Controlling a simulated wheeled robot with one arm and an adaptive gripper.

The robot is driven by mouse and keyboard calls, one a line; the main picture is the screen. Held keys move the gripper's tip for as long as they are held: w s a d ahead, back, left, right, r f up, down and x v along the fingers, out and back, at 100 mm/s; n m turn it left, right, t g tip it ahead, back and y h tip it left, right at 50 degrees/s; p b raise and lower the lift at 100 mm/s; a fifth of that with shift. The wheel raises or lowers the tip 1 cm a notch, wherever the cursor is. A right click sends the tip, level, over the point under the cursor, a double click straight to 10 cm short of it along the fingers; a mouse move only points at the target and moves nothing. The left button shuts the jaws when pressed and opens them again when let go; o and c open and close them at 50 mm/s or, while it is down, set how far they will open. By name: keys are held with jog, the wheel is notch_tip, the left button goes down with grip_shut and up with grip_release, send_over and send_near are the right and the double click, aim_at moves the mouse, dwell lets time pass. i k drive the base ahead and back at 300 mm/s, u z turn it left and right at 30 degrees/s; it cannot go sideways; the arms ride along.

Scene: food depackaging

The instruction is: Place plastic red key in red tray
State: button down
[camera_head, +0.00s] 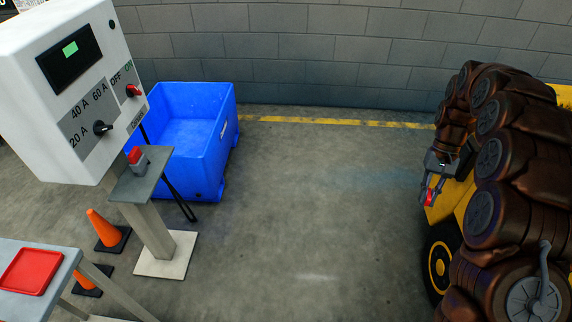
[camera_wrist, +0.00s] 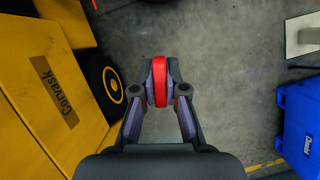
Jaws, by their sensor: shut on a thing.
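My gripper (camera_wrist: 160,84) is shut on the red key (camera_wrist: 160,80), seen edge-on between the two fingertips in the wrist view. In the head view my gripper (camera_head: 429,188) is at the right, beside my yellow base, with the red key (camera_head: 430,197) showing as a small red patch between its fingers. The red tray (camera_head: 31,271) lies flat on a grey table (camera_head: 58,255) at the lower left of the head view, far from my gripper. The tray looks empty.
A white control box (camera_head: 70,110) on a post stands at the left, with a small shelf holding a red-topped block (camera_head: 136,157). A blue bin (camera_head: 205,150) stands behind it. Orange cones (camera_head: 103,228) stand near the post. The middle floor is clear.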

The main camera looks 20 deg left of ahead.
aim_at(23, 269)
jog(key=u, duration=2.15)
jog(key=i, duration=0.8)
jog(key=u, duration=1.9)
